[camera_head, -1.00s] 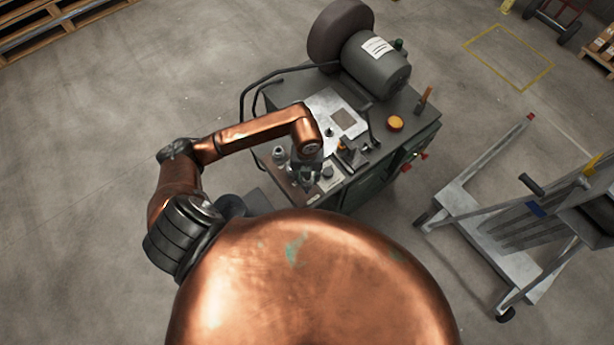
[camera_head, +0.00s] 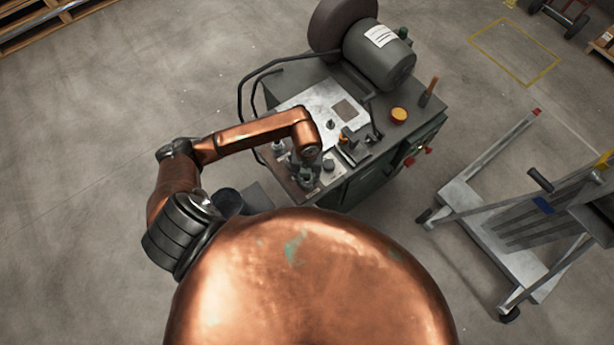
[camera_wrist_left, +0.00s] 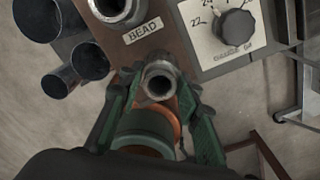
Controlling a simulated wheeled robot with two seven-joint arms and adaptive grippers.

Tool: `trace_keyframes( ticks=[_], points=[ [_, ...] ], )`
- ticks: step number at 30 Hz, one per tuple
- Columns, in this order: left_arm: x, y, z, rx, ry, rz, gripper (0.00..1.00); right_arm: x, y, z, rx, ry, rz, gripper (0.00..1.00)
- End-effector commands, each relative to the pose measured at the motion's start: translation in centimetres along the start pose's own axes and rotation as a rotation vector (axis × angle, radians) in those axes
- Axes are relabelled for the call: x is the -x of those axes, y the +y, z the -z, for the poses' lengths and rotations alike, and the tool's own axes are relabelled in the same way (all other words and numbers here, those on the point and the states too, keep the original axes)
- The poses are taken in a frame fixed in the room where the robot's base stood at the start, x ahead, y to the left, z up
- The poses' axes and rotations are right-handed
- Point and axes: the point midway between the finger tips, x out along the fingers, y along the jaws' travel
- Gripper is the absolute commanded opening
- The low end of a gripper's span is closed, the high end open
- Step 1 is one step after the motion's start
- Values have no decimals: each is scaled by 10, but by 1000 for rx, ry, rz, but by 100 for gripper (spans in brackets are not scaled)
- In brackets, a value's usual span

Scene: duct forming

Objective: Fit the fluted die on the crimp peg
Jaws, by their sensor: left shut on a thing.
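My left gripper (camera_head: 307,176) is over the near left corner of the green machine (camera_head: 365,180). In the left wrist view its green fingers (camera_wrist_left: 160,95) are shut around a grey metal die (camera_wrist_left: 159,80) with a round bore facing the camera. I cannot make out flutes on it. Another hollow metal piece (camera_wrist_left: 117,8) stands beside the BEAD label (camera_wrist_left: 143,32), apart from the held die. I cannot identify the crimp peg; the arm and gripper cover part of that corner. My right gripper is not in view.
A numbered dial (camera_wrist_left: 235,23) is right of the label. Dark round tubes (camera_wrist_left: 88,61) are at the left. A grey motor (camera_head: 380,53), an orange button (camera_head: 399,115) and an upright handle (camera_head: 428,92) stand on the machine. A metal trolley (camera_head: 465,195) is to its right; open floor is left.

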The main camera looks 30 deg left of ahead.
Motion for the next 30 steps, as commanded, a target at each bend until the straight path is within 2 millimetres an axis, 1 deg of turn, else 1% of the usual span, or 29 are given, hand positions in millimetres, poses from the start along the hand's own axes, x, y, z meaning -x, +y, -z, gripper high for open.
trace_keyframes(
  ticks=[17, 29, 30],
  points=[
    [0, 0, -1, 0, -1, 2, 0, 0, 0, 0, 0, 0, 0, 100],
    [-6, 0, -1, 0, -1, 2, 0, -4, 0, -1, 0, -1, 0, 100],
    [-6, -1, -1, 0, -1, 2, 34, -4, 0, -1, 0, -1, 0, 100]
  ],
)
